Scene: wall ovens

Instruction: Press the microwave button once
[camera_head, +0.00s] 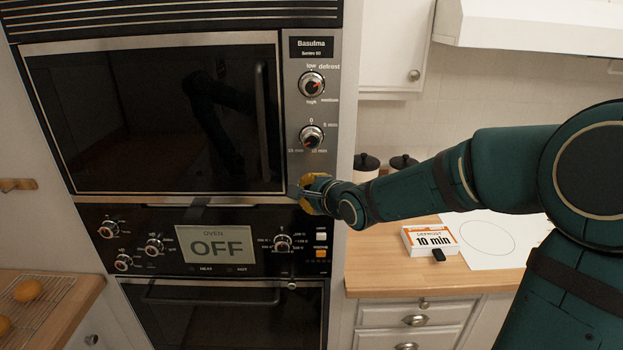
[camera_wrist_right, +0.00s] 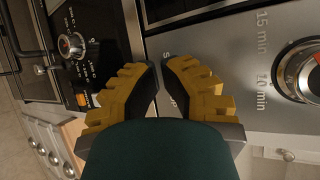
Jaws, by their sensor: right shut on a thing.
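The microwave (camera_head: 165,115) is built into the wall, with a dark glass door and a silver control panel (camera_head: 309,165) on its right. My right gripper (camera_head: 312,191) has yellow fingers and is at the lower end of this panel, below the timer knob. In the right wrist view its fingertips (camera_wrist_right: 160,70) meet the lower panel edge, with part of a printed label beside them. It is shut on what seems to be the microwave button, which the fingers hide. My left gripper is not in view.
The timer knob (camera_head: 312,136) and power knob (camera_head: 312,84) sit above my gripper. The oven panel below has a display (camera_head: 215,248) reading OFF. A "DEFROST 10 min" card (camera_head: 430,240) lies on the right counter. Dark-lidded jars (camera_head: 366,163) stand behind my forearm.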

